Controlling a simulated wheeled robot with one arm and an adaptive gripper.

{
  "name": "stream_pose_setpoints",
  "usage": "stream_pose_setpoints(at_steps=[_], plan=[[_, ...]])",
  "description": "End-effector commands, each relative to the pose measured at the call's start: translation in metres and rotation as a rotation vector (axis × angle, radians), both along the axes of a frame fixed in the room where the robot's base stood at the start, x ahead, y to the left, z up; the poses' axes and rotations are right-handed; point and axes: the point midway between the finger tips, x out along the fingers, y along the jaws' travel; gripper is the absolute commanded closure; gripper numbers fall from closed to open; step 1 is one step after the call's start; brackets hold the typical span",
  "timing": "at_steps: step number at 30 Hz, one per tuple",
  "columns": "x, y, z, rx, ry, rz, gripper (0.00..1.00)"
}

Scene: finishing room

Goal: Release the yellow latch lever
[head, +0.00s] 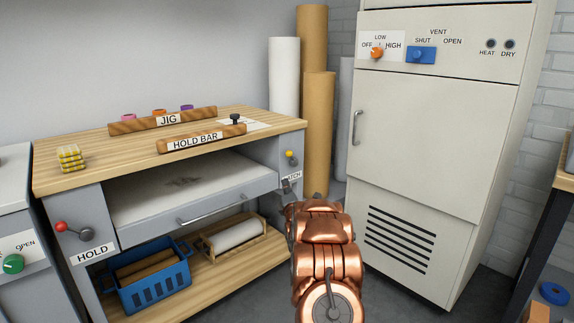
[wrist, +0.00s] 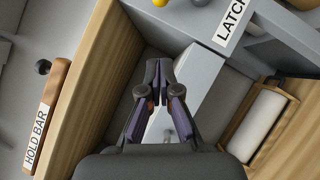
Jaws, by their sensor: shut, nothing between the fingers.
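The yellow latch lever (head: 290,154) is a small yellow knob on the grey right-hand front post of the bench, above the LATCH label (head: 293,177). In the wrist view the yellow knob (wrist: 160,2) is cut off by the top edge, with the LATCH label (wrist: 228,22) to its right. My gripper (wrist: 158,70) is shut and empty. Its fingertips are apart from the knob, below it in the wrist picture. In the head view my gripper (head: 287,185) shows as a small dark part by the label, mostly hidden behind my copper arm.
The drawer (head: 228,206) under the worktop stands partly out. The HOLD BAR (head: 202,139) lies on the worktop. A red-knobbed HOLD lever (head: 75,230) is on the left post. A blue crate (head: 155,295) and a paper-roll rack (head: 262,222) sit below. A tall cabinet (head: 430,140) stands right.

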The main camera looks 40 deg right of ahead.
Motion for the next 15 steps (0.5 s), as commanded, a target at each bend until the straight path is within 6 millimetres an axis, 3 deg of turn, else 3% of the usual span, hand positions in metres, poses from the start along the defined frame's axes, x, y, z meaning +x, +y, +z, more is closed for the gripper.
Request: stream_pose_setpoints(at_steps=[8,15], plan=[[0.004,-0.002,-0.001,0.003,0.001,0.001,1.0],[0.02,-0.011,0.005,0.0,-0.002,0.002,1.0]])
